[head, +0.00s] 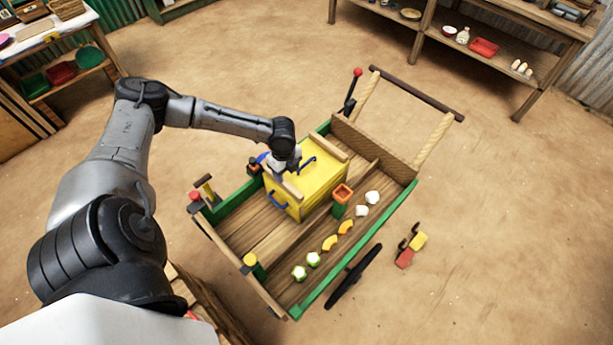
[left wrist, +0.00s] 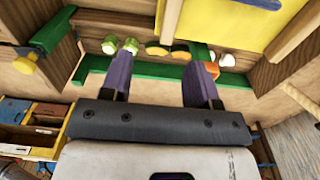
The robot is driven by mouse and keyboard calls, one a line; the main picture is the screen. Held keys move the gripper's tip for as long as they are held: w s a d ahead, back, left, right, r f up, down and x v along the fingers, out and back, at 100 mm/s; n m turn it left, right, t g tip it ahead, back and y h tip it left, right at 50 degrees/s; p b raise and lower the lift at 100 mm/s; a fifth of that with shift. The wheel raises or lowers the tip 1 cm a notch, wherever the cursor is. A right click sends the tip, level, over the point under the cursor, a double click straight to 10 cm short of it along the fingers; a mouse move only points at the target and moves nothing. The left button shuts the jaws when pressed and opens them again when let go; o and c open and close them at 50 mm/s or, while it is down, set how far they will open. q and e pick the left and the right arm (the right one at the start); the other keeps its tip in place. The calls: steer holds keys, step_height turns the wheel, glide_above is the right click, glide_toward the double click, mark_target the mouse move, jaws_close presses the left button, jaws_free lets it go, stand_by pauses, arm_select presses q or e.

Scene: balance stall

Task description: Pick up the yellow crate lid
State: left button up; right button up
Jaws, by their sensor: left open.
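The yellow crate (head: 322,182) stands in the wooden cart with its yellow lid (head: 318,167) on top. A dark blue handle (head: 307,164) shows on the lid and a blue handle (head: 279,201) on the crate's side. My left gripper (head: 274,168) is over the crate's upper left part, hiding some of the lid; whether it touches is unclear. In the left wrist view its two purple fingers (left wrist: 160,78) are apart with nothing gripped between them, and a yellow surface of the crate (left wrist: 205,18) shows beyond. My right gripper is in neither view.
The cart's green rail (head: 355,250) borders a strip with green, orange and white pieces (head: 330,243) and an orange-topped post (head: 342,194). A lever with a red knob (head: 357,72) rises at the back. Small red and yellow blocks (head: 411,250) lie on the open floor.

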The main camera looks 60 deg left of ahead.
arm_select(q)
steer(key=a+f, duration=0.1)
steer(key=f, duration=0.1)
steer(key=a+f+b, duration=0.1)
steer(key=a+f, duration=0.1)
steer(key=a+f+b, duration=0.1)
steer(key=f, duration=0.2)
steer(key=shift+w+a, duration=0.1)
steer(key=shift+a, duration=0.1)
steer(key=shift+f+b, duration=1.05)
steer(key=shift+f, duration=2.2)
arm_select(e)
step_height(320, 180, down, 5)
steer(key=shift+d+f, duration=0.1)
arm_select(q)
steer(key=shift+w, duration=0.1)
steer(key=c, duration=0.4)
jaws_close()
